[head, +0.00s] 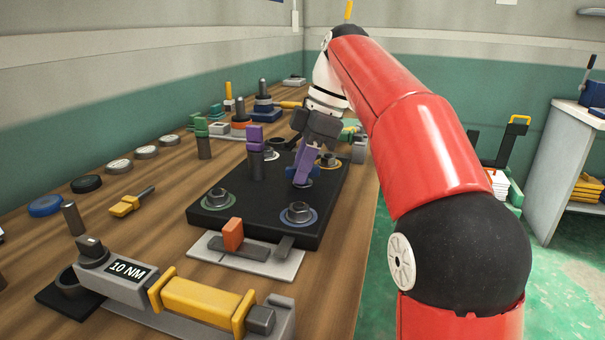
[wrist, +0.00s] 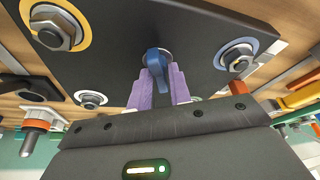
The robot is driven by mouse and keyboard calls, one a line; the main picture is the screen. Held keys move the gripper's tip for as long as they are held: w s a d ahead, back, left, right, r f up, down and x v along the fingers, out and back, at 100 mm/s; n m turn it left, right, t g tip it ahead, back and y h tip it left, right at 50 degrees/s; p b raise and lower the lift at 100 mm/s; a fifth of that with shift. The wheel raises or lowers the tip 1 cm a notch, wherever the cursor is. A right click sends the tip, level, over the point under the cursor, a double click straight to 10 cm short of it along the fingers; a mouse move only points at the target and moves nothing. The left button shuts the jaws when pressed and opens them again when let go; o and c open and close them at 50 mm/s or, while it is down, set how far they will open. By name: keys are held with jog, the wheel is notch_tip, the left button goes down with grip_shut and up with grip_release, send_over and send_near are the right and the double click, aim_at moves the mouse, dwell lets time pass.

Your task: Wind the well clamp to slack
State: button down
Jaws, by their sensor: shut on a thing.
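My gripper (head: 302,168), with purple fingers, points down over the black plate (head: 262,222), a little right of its middle. In the wrist view, my gripper (wrist: 159,85) is shut on a blue handle (wrist: 157,66), one finger on each side. The handle rises from a round grey fitting set in the plate, and its blue colour also shows at the fingertips in the head view (head: 315,174). I take this blue handle to be the well clamp. Its lower part is partly hidden, and how tight it is cannot be told.
Hex bolts with coloured rings sit at the plate's corners, one with a blue ring (head: 299,213) and one with a green ring (head: 215,198). A purple-topped post (head: 255,145) stands left of my gripper. A 10 NM torque tool (head: 180,297) lies in front.

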jog(key=shift+n, duration=0.3)
jog(key=n+g, duration=0.1)
jog(key=n, duration=0.3)
jog(key=shift+n+g+h, duration=0.3)
jog(key=shift+n+g, duration=0.1)
jog(key=c, duration=0.8)
grip_release()
